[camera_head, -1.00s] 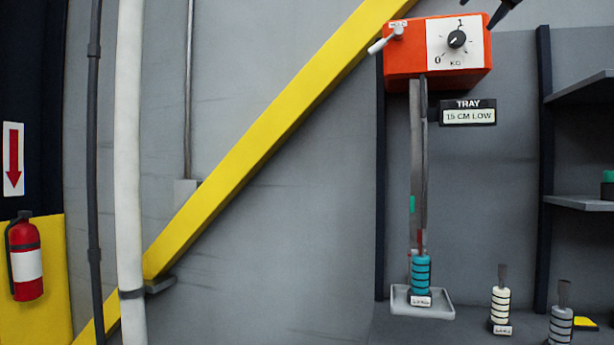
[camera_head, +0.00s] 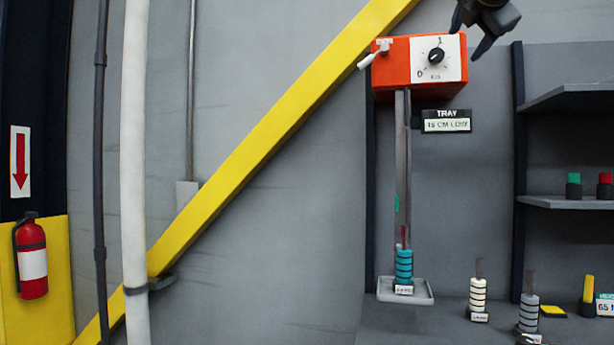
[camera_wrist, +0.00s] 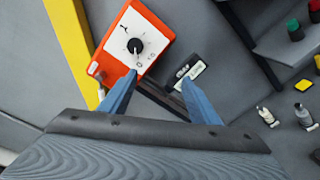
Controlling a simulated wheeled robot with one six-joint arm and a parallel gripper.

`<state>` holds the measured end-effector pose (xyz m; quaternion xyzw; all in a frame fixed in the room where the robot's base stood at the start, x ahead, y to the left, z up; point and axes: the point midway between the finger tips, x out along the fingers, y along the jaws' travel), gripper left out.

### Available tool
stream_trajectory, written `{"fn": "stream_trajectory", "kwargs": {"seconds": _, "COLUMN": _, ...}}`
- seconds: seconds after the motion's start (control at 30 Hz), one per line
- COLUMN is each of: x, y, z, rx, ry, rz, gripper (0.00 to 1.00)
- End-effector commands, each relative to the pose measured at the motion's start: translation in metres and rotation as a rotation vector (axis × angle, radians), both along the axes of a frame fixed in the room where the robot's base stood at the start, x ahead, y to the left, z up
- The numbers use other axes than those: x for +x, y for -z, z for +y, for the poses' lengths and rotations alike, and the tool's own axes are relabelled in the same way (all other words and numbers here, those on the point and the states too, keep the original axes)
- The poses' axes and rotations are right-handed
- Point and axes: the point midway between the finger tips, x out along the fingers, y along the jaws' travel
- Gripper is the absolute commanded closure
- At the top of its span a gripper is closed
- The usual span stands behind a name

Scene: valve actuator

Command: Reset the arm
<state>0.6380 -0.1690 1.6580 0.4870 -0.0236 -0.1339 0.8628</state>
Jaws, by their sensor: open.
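My gripper (camera_head: 468,32) is at the top right in the head view, beside the upper right corner of the orange box (camera_head: 390,72). Its two fingers are apart and nothing shows between them. In the wrist view my gripper (camera_wrist: 160,95) has its blue fingers spread, with the orange box (camera_wrist: 120,75) beyond the left finger. The box carries a white dial with a black knob (camera_head: 436,56), its pointer near 1, and a light lever (camera_head: 372,56) on the left. Whether a finger touches the box cannot be told.
A teal weight stack (camera_head: 403,266) stands on the tray (camera_head: 420,295) below the box. A sign (camera_head: 446,121) reads TRAY and 15 CM LOW. White (camera_head: 478,296) and grey (camera_head: 529,314) weights stand to the right. A shelf (camera_head: 560,202) holds green and red items. A yellow beam (camera_head: 270,120) crosses the wall.

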Motion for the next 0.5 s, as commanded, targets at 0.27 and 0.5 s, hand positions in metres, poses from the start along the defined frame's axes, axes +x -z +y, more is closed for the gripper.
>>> {"fn": "stream_trajectory", "kwargs": {"seconds": 0.27, "x": 0.027, "y": 0.083, "z": 0.008, "rx": 0.217, "ry": 0.007, "rz": 0.084, "gripper": 0.44}}
{"fn": "stream_trajectory", "kwargs": {"seconds": 0.5, "x": 0.048, "y": 0.215, "z": 0.030, "rx": 0.547, "ry": 0.067, "rz": 0.223, "gripper": 0.44}}
